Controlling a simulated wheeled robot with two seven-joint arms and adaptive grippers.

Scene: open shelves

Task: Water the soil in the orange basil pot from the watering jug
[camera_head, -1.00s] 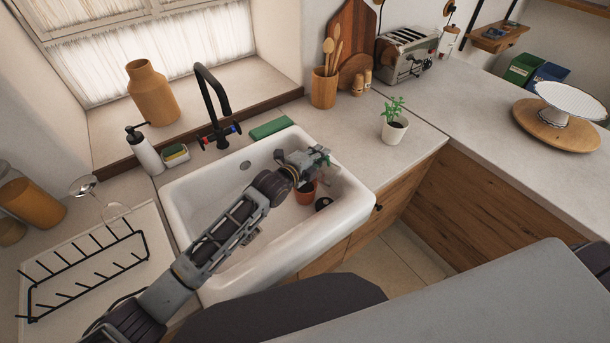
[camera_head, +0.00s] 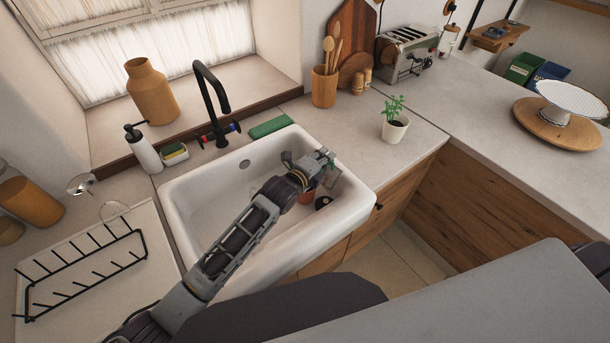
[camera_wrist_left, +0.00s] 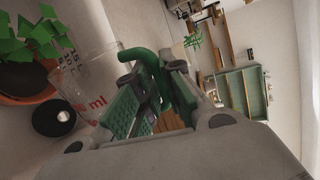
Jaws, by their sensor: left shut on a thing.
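The orange basil pot (camera_head: 306,197) stands in the white sink, mostly behind my left gripper in the head view. In the left wrist view the orange pot (camera_wrist_left: 14,98) shows dark soil and green leaves at the left edge. The watering jug (camera_wrist_left: 90,82) is clear with red markings and a green handle. My left gripper (camera_head: 325,158) is shut on the handle, above the right part of the sink. In the wrist view the jug is beside the pot. I cannot tell its tilt or whether they touch. My right gripper is not in view.
The white sink (camera_head: 190,218) has a black round piece (camera_head: 323,203) near the pot. A black faucet (camera_head: 215,105) stands behind. A white-potted plant (camera_head: 395,130) is on the counter to the right. A wire dish rack (camera_head: 85,268) is at left. The counter beyond the white-potted plant is largely clear.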

